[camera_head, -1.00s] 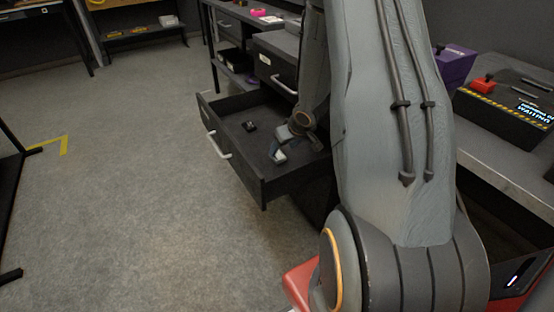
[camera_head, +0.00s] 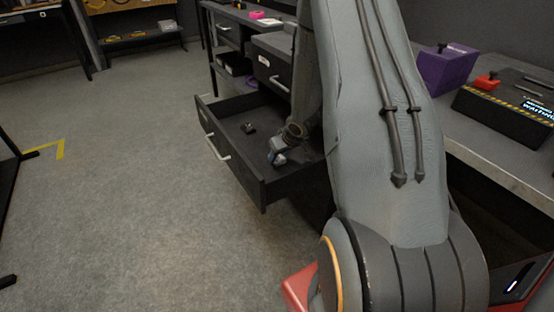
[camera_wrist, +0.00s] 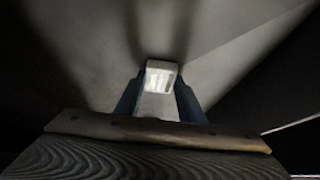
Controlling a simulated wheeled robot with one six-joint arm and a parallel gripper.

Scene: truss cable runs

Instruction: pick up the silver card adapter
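The silver card adapter (camera_wrist: 161,76) is a small, pale, block-like piece in the middle of the wrist view. It sits between the tips of the two blue fingers of my gripper (camera_wrist: 158,98), which close against its sides. In the head view my gripper (camera_head: 278,150) is low inside the open drawer, near its right end. A small pale patch shows at the fingertips there, too small to make out clearly. Whether the adapter still touches the drawer floor I cannot tell.
The open dark drawer (camera_head: 232,163) has raised walls around my gripper. A small dark object (camera_head: 248,128) lies on its floor to the left. A purple box (camera_head: 447,68) and a black box with a red switch (camera_head: 505,107) stand on the bench at right.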

